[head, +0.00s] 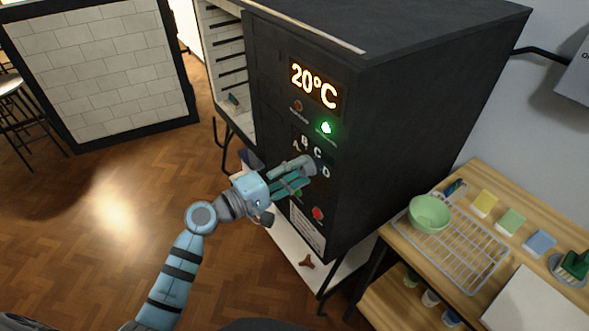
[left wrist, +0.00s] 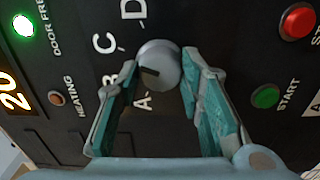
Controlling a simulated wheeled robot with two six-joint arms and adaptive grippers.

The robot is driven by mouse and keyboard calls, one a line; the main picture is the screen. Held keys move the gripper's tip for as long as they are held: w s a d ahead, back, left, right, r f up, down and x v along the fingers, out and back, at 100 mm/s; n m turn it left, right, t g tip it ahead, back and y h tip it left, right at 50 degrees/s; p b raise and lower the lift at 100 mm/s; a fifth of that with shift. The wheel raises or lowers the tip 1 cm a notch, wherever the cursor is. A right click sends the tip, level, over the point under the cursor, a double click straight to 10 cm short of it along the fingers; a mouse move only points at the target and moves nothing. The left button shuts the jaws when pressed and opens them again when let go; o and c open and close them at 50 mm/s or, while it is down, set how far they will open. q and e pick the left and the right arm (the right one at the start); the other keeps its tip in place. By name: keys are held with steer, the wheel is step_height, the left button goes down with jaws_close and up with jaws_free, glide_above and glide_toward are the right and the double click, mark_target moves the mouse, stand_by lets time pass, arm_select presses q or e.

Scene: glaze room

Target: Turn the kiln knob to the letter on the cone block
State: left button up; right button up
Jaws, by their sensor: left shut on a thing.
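The kiln (head: 430,110) is a tall black cabinet with a lit 20°C display. Its grey round knob (left wrist: 160,62) shows in the left wrist view, ringed by the letters A, B (left wrist: 108,76), C and D. The knob's dark mark points left in that view, roughly toward B. My left gripper (left wrist: 164,68) is shut on the knob, one finger on each side. In the head view my left gripper (head: 309,172) reaches the panel below the letters and hides the knob. I cannot make out a cone block with a letter. My right gripper is not in view.
A green START button (left wrist: 265,96) and a red button (left wrist: 297,21) sit beside the knob. A green lamp (head: 326,127) is lit. At right, a wooden table (head: 390,237) holds a green bowl (head: 429,213) on a wire rack. The floor at left is open.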

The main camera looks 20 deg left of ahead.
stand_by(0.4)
arm_select(q)
steer(key=o, duration=1.2)
steer(key=shift+w, duration=0.1)
steer(key=v, duration=1.2)
steer(key=shift+d, duration=0.1)
